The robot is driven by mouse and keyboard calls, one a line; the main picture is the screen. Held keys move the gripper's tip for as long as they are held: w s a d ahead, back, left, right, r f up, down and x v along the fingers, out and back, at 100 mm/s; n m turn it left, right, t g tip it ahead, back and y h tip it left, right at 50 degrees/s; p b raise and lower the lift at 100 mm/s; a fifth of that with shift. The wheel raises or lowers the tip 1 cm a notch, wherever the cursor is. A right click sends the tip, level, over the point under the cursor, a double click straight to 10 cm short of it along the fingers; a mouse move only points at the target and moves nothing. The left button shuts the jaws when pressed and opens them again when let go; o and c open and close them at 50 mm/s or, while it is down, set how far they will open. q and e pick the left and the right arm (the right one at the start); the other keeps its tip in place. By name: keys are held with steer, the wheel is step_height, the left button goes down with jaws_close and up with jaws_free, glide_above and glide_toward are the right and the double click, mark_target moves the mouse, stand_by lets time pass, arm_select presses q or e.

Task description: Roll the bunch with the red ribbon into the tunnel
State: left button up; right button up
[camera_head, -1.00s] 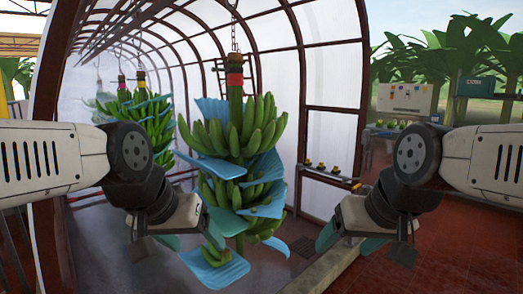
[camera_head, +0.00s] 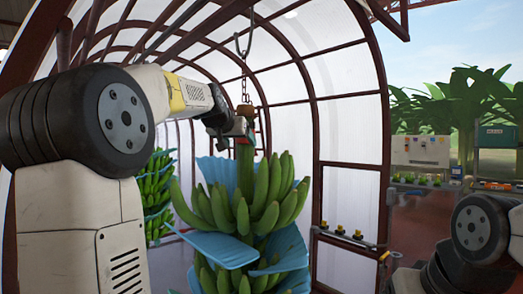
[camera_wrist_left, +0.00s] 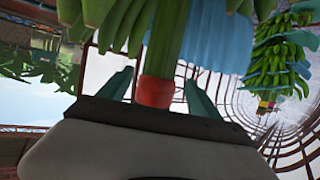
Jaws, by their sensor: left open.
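The banana bunch (camera_head: 262,205) hangs upright from a chain at the tunnel mouth, with blue sheets between its hands of green fruit. Its red ribbon (camera_wrist_left: 155,91) wraps the stem and shows in the left wrist view. My left gripper (camera_wrist_left: 158,88) is open, with one teal finger on each side of the stem at the ribbon. In the head view my left gripper (camera_head: 240,128) is at the stem top and partly hides the ribbon. I cannot tell whether the fingers touch it. The tunnel (camera_head: 350,110) has dark red arches and white sheeting. My right gripper is out of view.
Another bunch (camera_head: 156,190) hangs deeper in the tunnel at left, partly behind my left arm; it also shows in the left wrist view (camera_wrist_left: 280,62). A rail with yellow-topped items (camera_head: 340,231) runs along the right side. A control box (camera_head: 420,150) stands outside at right.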

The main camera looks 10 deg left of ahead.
mark_target(245, 149)
arm_select(q)
steer(key=x, duration=0.7)
steer(key=shift+w+f, duration=0.1)
steer(key=shift+w, duration=0.05)
jaws_close()
